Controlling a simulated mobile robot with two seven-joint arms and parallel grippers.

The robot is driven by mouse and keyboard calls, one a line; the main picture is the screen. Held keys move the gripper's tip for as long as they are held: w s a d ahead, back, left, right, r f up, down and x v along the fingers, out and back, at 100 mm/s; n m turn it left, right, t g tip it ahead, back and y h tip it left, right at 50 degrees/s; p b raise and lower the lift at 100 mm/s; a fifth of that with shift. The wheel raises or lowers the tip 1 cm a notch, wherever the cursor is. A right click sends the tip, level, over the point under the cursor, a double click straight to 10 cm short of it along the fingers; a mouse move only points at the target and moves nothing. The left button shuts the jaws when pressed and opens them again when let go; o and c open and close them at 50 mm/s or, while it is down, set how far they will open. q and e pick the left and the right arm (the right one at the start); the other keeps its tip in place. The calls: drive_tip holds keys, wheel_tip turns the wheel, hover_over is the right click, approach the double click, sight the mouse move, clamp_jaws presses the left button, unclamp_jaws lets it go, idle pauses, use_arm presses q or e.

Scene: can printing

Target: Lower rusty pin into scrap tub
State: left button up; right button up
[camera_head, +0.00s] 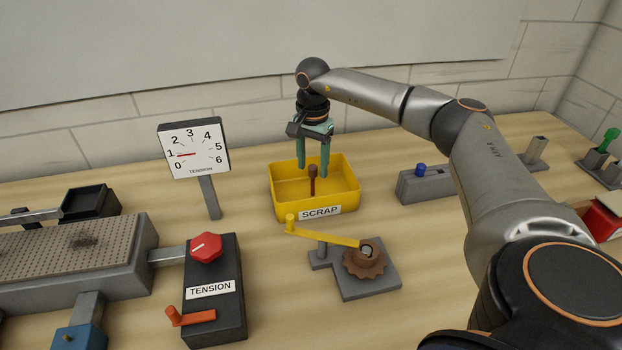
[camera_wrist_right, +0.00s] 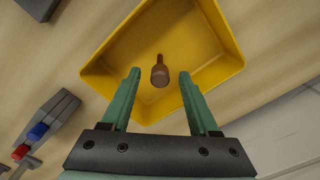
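The yellow scrap tub (camera_head: 286,204) stands on the bench behind the crank, with a SCRAP label on its front. The brown rusty pin (camera_head: 312,184) is inside the tub's outline, roughly upright with its thicker head up. I cannot tell whether its lower end touches the tub floor. My right gripper (camera_head: 313,171) points down over the tub. In the right wrist view the green fingers of the gripper (camera_wrist_right: 160,73) are spread, with clear gaps on both sides of the pin (camera_wrist_right: 160,76). The tub (camera_wrist_right: 222,35) surrounds the pin there. My left gripper is not in view.
A tension gauge (camera_head: 194,150) stands left of the tub. A yellow crank (camera_head: 325,235) with a rusty gear (camera_head: 364,262) is in front. A grey block with a blue knob (camera_head: 425,186) is to the right. The TENSION box (camera_head: 214,295) is at front left.

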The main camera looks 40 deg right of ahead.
wheel_tip(320, 180, up, 12)
drive_tip(key=shift+r, duration=0.25)
idle(0.5)
